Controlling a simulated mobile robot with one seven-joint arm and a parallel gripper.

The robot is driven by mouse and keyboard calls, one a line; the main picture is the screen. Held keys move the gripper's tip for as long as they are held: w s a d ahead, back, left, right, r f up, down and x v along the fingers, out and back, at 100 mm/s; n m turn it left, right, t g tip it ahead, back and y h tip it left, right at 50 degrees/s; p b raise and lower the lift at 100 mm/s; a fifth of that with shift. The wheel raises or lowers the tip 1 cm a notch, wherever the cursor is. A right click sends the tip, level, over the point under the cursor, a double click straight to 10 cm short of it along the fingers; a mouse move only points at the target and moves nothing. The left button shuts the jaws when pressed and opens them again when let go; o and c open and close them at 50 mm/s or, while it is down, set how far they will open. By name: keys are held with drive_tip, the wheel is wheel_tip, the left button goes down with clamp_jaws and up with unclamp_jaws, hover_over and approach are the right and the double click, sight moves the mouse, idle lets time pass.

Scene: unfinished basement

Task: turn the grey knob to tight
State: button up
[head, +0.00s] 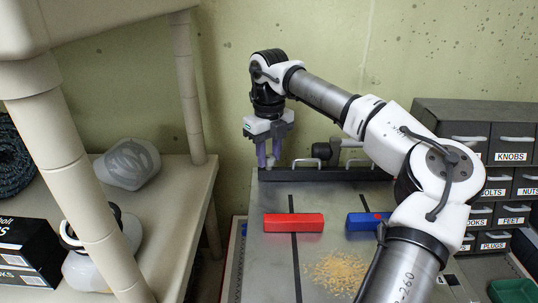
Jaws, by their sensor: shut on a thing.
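My gripper (269,163) points down at the back left corner of the grey machine table, over the left end of a black bar. Its purple fingers are shut on a small grey piece, which I take to be the grey knob (270,161). Most of the knob is hidden between the fingers, so its turn position cannot be read. The black bar (345,174) runs along the table's back edge. Just right of my gripper, a light metal handle (306,161) stands on the bar.
A dark round part (322,151) stands behind the bar. A red block (293,222), a blue block (361,221) and sawdust (338,272) lie on the table (268,262). Labelled drawers (512,143) stand right; a beige shelf unit (182,190) stands left.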

sight(269, 157)
drive_tip(key=shift+r+m, duration=0.1)
drive_tip(key=shift+m, duration=0.3)
drive_tip(key=o, duration=1)
drive_tip(key=shift+c, duration=0.2)
wheel_tip(269, 157, up, 14)
drive_tip(key=b, duration=0.1)
